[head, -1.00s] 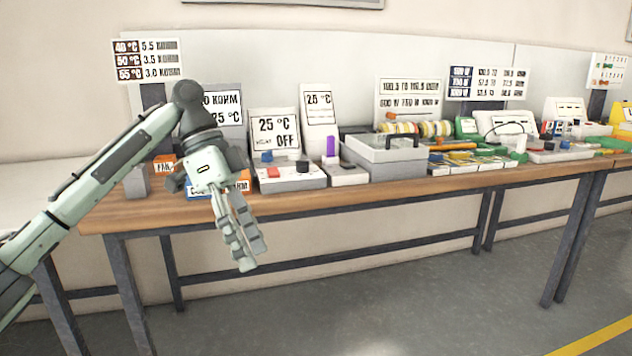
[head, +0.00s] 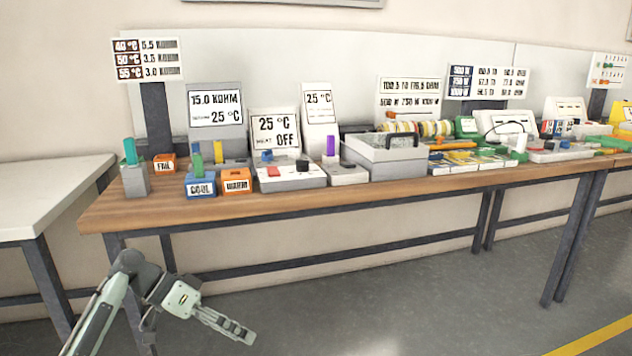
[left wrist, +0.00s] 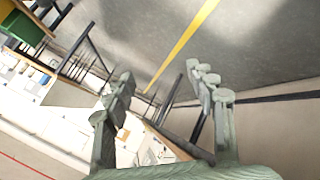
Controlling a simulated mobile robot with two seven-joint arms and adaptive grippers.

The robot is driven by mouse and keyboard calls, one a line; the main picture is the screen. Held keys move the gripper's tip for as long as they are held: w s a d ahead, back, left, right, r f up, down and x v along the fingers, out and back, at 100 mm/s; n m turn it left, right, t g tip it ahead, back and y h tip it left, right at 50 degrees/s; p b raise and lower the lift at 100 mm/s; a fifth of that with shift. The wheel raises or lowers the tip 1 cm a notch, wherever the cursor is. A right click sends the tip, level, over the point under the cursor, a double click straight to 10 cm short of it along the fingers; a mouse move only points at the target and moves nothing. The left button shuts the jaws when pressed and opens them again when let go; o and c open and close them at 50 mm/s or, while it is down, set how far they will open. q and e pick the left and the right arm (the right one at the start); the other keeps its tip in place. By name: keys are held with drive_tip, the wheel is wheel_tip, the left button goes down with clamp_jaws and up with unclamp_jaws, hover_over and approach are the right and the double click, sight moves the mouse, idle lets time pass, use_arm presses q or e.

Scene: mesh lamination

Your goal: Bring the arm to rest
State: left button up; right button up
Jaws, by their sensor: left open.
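My left gripper (head: 226,326) is low at the bottom left of the head view, in front of the wooden workbench (head: 330,203) and below its top. It is clear of everything on the bench. In the left wrist view its two fingers (left wrist: 165,115) stand wide apart with nothing between them. Grey floor and a yellow line show beyond them, and the view is tilted. My right gripper does not show in either view.
The bench holds a FAIL box (head: 164,163), a COOL box (head: 200,186), a WARM box (head: 236,181), a meter reading 15.0 KOHM (head: 215,108), and a grey tray (head: 385,168). A white table (head: 40,195) stands at left. Floor in front is free.

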use_arm(q)
drive_tip(key=w+a+f+n+t+y, duration=0.2)
drive_tip(key=w+a+n+t+y, duration=0.55)
drive_tip(key=w+a, duration=0.85)
drive_tip(key=w+a+r+t+y, duration=0.2)
drive_tip(key=a+r+t+y, duration=0.1)
drive_tip(key=a+r+y, duration=0.5)
drive_tip(key=s+d+f+m+g+h, duration=0.1)
drive_tip(key=s+d+f+g, duration=0.1)
drive_tip(key=s+f, duration=0.65)
drive_tip(key=s+d+f+g+h, duration=0.15)
drive_tip(key=s+f, duration=0.45)
drive_tip(key=f, duration=0.6)
drive_tip(key=s+d+f+m+g+h, duration=0.1)
drive_tip(key=s+d+f, duration=0.2)
drive_tip(key=s+f, duration=0.55)
drive_tip(key=s+d+f+g, duration=0.1)
drive_tip(key=s+d+f, duration=0.1)
drive_tip(key=s+f, duration=0.3)
drive_tip(key=s+d+f+g, duration=0.1)
drive_tip(key=s+f, duration=0.4)
drive_tip(key=s, duration=0.8)
drive_tip(key=s+d+f+g+h, duration=0.1)
drive_tip(key=s+d+f+g, duration=0.1)
drive_tip(key=s+f, duration=0.3)
drive_tip(key=s, duration=0.4)
drive_tip(key=shift+d+f, duration=0.2)
drive_tip(key=shift+d, duration=0.15)
